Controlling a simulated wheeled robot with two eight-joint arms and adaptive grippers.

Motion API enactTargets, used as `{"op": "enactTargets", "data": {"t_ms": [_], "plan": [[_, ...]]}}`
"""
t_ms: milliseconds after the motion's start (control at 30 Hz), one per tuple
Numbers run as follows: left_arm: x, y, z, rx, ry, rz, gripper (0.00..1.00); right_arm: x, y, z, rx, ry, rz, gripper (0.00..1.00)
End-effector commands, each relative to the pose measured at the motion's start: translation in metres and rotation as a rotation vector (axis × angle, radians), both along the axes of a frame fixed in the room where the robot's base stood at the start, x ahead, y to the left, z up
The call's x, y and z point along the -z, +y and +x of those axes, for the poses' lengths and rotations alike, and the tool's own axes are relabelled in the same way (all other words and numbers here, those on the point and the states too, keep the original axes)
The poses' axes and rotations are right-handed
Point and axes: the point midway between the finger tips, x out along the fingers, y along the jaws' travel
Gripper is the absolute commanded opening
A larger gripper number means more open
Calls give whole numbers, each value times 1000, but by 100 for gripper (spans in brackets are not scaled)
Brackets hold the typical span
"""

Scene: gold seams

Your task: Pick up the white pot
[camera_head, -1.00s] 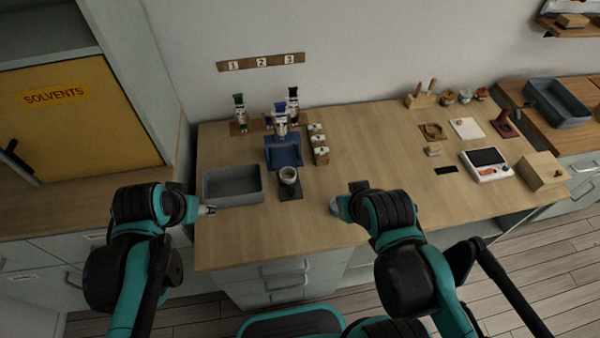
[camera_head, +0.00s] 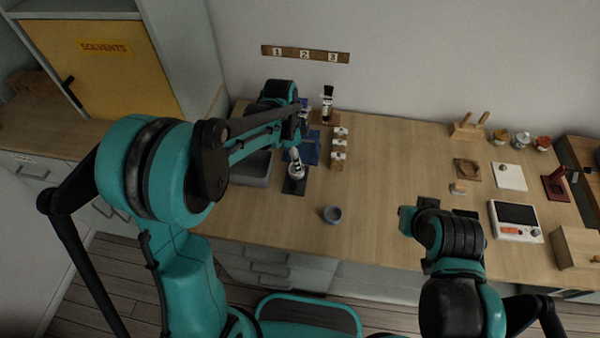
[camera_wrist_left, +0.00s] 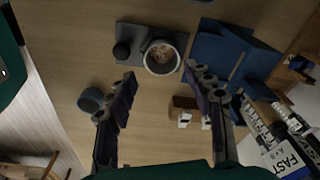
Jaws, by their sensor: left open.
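The white pot (camera_head: 297,173) stands on a dark pad (camera_head: 292,187) near the left of the wooden table, partly hidden by my left gripper (camera_head: 295,156). In the left wrist view the pot (camera_wrist_left: 148,60) shows from above, with a pale rim and brownish contents, on the grey pad (camera_wrist_left: 128,36). My left gripper (camera_wrist_left: 164,82) is open and empty, its fingers spread either side below the pot in that picture. Contact is not visible. My right gripper (camera_head: 405,213) is over the table further right; its fingers are not clear.
A grey tray (camera_head: 250,168) lies left, partly behind my arm. Mid-table is clear.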

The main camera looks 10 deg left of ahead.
Motion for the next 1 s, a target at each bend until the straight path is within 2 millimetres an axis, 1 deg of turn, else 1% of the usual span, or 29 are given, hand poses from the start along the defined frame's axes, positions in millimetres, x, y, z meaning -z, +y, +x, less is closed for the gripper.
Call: {"op": "enactTargets", "data": {"t_ms": [33,167,300,400,633,667,700,733,1000], "plan": [[6,0,0,0,0,0,52,4,0,0,0,0,0,0],[20,0,2,-1,-1,0,52,12,0,0,0,0,0,0],[43,0,4,-1,-1,0,52,25,0,0,0,0,0,0],[54,-2,4,-2,-2,1,52,29,0,0,0,0,0,0],[54,-2,4,-2,-2,1,52,27,0,0,0,0,0,0],[53,-2,4,-2,-2,1,44,27,0,0,0,0,0,0],[53,-2,4,-2,-2,1,34,27,0,0,0,0,0,0],[53,-2,4,-2,-2,1,28,27,0,0,0,0,0,0],[53,-2,4,-2,-2,1,27,27,0,0,0,0,0,0]]}}
